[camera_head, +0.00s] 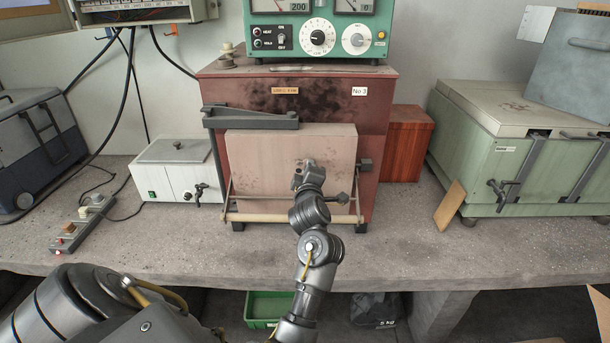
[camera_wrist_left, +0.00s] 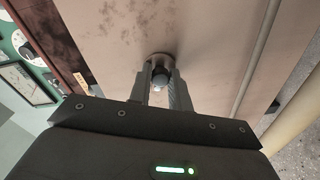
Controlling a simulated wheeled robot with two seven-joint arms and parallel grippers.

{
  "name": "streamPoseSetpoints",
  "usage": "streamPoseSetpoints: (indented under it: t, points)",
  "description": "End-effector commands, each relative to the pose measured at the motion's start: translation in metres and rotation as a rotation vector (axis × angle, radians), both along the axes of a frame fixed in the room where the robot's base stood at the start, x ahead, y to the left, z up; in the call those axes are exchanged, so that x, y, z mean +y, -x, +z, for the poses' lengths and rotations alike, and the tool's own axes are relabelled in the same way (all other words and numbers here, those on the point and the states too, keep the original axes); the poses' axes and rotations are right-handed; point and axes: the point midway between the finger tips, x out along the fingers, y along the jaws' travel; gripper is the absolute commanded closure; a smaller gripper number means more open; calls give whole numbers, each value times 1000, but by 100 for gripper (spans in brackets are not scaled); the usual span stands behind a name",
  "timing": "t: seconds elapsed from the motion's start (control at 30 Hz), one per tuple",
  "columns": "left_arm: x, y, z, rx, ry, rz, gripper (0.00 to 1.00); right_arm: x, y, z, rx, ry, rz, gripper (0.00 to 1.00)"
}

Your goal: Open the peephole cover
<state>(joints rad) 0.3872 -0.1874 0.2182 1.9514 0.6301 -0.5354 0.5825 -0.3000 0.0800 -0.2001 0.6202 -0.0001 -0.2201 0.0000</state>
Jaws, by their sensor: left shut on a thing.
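The red kiln (camera_head: 385,85) stands on the concrete bench with its pale front door (camera_head: 255,155) upright and closed. In the left wrist view the peephole cover (camera_wrist_left: 159,58) is a small dark grey round piece on the pale door face. My left gripper (camera_head: 310,166) reaches the middle of the door. Its two fingers (camera_wrist_left: 160,80) are shut on the cover, one on each side. In the head view my gripper hides most of the cover, and the peephole is not visible. My right gripper is not in view.
A dark latch bar (camera_head: 250,117) crosses the door's top, and a pale rod (camera_head: 265,217) runs along its bottom. A white box (camera_head: 175,172) stands left, a red-brown block (camera_head: 408,142) and a green chest (camera_head: 480,150) right. The bench front is mostly clear.

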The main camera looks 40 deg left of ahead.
Motion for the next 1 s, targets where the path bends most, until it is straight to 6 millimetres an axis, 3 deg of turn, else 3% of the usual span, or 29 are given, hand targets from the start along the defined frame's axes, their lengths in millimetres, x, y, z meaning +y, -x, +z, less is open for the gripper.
streamPoseSetpoints:
  t: [0.67,0.7,0.8,0.83,1.0]
  points:
    - [0,0,4,-37,39,1,100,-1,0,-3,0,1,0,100]
    - [0,0,4,-37,39,1,75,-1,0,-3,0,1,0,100]
    - [0,0,4,-36,39,1,62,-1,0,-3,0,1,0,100]
    - [0,0,4,-35,40,1,58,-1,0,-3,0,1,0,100]
    - [0,0,3,-34,40,1,58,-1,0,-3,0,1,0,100]
